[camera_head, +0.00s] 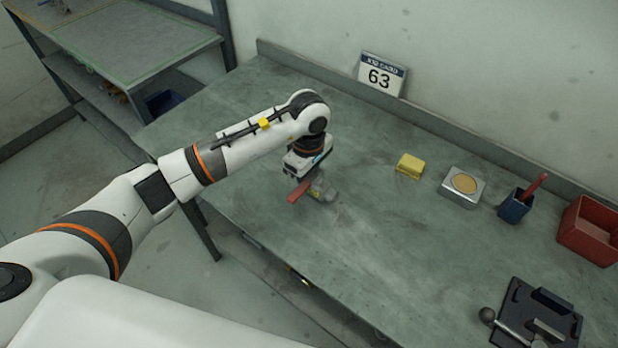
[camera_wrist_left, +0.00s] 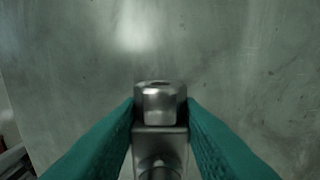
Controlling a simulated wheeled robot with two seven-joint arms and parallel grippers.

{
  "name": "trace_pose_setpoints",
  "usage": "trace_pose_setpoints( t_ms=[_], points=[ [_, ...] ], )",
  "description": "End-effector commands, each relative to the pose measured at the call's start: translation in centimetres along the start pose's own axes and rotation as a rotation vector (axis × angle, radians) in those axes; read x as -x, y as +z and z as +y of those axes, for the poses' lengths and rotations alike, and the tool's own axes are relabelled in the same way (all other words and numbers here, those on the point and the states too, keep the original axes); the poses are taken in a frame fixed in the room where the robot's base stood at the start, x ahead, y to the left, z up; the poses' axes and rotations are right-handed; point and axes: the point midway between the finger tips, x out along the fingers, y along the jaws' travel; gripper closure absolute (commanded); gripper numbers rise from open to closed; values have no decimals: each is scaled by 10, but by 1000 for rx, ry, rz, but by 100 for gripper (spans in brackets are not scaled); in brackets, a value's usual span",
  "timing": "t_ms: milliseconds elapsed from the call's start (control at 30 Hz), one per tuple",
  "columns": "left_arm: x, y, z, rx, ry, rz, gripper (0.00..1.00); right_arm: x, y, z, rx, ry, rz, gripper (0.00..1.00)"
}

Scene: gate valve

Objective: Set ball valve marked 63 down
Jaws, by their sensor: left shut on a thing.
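My left gripper (camera_head: 314,178) is at the left middle of the workbench, pointing down. It is shut on the metal ball valve (camera_head: 326,190), which has a red lever (camera_head: 299,192) sticking out to the left. In the left wrist view, the teal fingers of the gripper (camera_wrist_left: 160,112) press on both sides of the grey valve body (camera_wrist_left: 160,140). The valve is at or just above the bench top; I cannot tell whether it touches. The number 63 is on a job card (camera_head: 381,76) standing at the back edge; no marking is legible on the valve. My right gripper is not in view.
The bench (camera_head: 390,245) is clear around the valve. To the right are a yellow block (camera_head: 410,166), a tin (camera_head: 463,186), a blue cup (camera_head: 515,206) and a red bin (camera_head: 590,231). A dark fixture (camera_head: 535,318) lies at the front right.

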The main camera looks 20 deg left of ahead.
Motion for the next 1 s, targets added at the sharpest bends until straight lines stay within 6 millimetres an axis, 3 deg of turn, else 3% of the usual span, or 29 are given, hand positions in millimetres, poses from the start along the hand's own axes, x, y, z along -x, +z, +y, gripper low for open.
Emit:
trace_pose_setpoints(
  t_ms=[133,467,500,600,1000],
  points=[
    [-14,-1,0,0,-1,2,100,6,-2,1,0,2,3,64],
    [-19,0,-1,0,-3,0,100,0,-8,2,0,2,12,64],
    [-18,0,0,0,0,0,64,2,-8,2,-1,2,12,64],
    [-18,0,0,0,0,0,48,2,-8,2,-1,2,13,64],
    [-12,0,-1,0,-3,0,47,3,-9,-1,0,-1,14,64]
  ],
)
